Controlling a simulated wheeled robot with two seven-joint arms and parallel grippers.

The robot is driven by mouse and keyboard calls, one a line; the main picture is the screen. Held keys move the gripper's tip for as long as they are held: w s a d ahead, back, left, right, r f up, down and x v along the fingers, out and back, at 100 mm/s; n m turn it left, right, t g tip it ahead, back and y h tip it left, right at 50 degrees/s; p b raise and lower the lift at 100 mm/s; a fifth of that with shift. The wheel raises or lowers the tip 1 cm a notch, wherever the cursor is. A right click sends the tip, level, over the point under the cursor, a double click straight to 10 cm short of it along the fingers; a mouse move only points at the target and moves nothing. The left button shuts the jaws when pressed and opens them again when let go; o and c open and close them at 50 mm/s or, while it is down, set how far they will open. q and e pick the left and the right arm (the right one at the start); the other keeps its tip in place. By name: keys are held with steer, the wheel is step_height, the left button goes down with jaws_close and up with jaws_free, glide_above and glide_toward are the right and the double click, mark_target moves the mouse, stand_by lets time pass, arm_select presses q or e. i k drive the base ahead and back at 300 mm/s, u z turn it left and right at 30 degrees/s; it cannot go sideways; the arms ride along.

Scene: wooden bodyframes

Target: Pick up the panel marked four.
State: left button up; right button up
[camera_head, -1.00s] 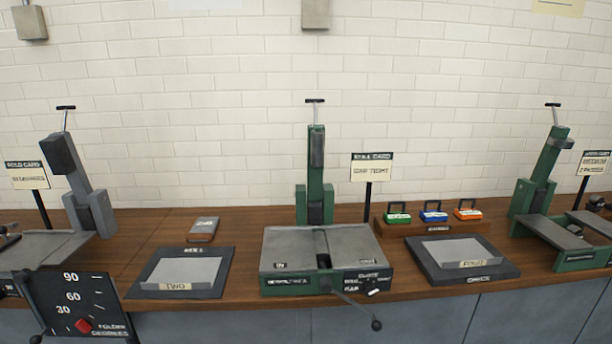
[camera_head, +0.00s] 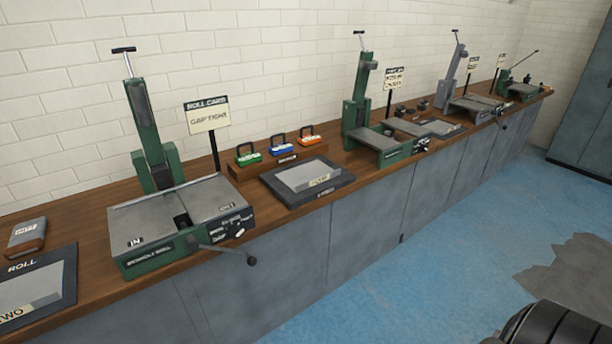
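The panel marked four (camera_head: 309,176) is a flat light grey sheet with a small cream label at its front edge. It lies on a dark mat (camera_head: 336,188) on the wooden bench, between two green machines. The label's letters are too small to read clearly now; in the earlier frame they read FOUR. Another grey panel, marked two (camera_head: 27,300), lies on a dark mat marked ROLL at the lower left, partly cut off by the picture edge. Neither of my grippers shows in the view.
A green machine (camera_head: 185,213) with a crank projecting over the bench front stands left of the panel; another (camera_head: 385,140) stands right. A rack (camera_head: 279,162) with green, blue and orange blocks is behind it. Blue floor (camera_head: 460,240) is open before the bench. A dark rounded object (camera_head: 550,325) shows at the lower right.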

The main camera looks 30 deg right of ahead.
mark_target(304, 177)
steer(key=z, duration=0.55)
steer(key=k, duration=0.65)
steer(key=z, duration=1.25)
steer(key=i, duration=1.4)
steer(key=u, duration=0.55)
steer(key=i, duration=0.65)
steer(key=u, duration=0.7)
